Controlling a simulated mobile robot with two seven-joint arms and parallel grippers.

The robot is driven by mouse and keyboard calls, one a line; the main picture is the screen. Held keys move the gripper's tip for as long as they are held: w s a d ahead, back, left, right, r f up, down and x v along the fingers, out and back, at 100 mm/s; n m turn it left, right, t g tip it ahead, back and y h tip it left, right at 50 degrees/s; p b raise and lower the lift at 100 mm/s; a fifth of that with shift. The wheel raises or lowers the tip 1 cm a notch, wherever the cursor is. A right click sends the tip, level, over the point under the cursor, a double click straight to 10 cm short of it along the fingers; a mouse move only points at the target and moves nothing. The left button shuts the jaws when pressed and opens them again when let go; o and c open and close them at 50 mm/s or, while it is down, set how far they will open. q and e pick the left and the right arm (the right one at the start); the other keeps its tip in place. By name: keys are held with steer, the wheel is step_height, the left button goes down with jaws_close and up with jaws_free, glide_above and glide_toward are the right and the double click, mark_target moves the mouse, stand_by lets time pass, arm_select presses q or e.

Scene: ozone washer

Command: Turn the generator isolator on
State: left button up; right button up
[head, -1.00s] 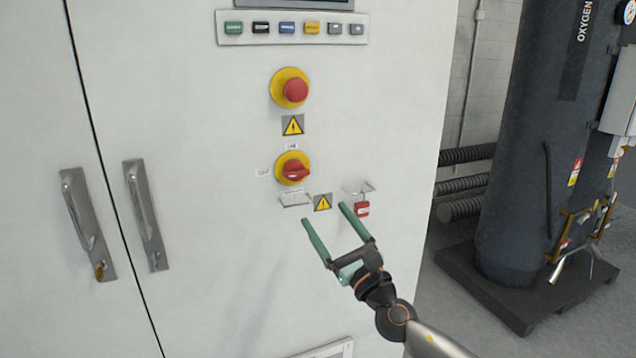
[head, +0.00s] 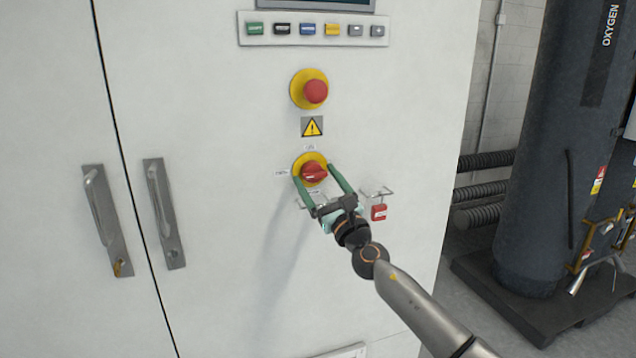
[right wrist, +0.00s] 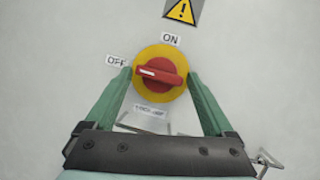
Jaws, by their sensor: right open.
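The isolator is a red rotary knob (head: 313,174) on a yellow round plate on the white cabinet front. It also shows in the right wrist view (right wrist: 160,73), with its white pointer mark at the left, toward the OFF label (right wrist: 116,61). The ON label (right wrist: 170,39) is above the plate. My right gripper (head: 316,171) is open, its green fingers on either side of the knob. In the right wrist view the fingertips overlap the plate's left and right edges; I cannot tell whether they touch the knob. My left gripper is not in view.
A red emergency button (head: 315,91) sits above the isolator, with a warning sign (head: 312,126) between. A red padlock (head: 379,212) hangs on a bracket at the right. Door handles (head: 163,213) are at the left. A dark oxygen tank (head: 550,150) stands at the right.

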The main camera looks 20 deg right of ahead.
steer(key=c, duration=1.1)
steer(key=shift+c, duration=0.2)
